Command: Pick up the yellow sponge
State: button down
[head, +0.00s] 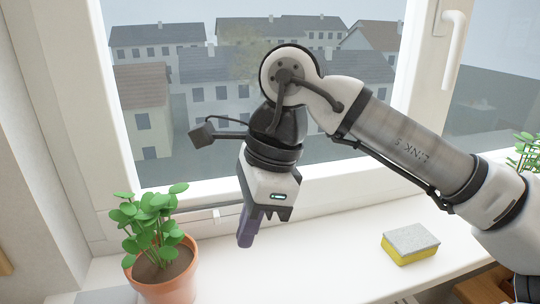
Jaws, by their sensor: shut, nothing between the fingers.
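The yellow sponge (411,246) lies flat on the white windowsill at the right, with a grey scouring layer on top and yellow foam below. It is fully visible and nothing touches it. My gripper (250,236) hangs down over the sill, well to the left of the sponge and apart from it. It is shut and holds nothing. A dark purple piece shows at its lower end; I cannot tell whether it is a finger or something behind.
A potted green plant (160,250) in a terracotta pot stands left of my gripper. The white windowsill (310,265) is bare between gripper and sponge. The window frame (320,192) rises behind. Another plant (525,150) shows at the right edge. Wooden items (485,288) lie at the lower right.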

aim_at(410, 244)
jog(key=k, duration=1)
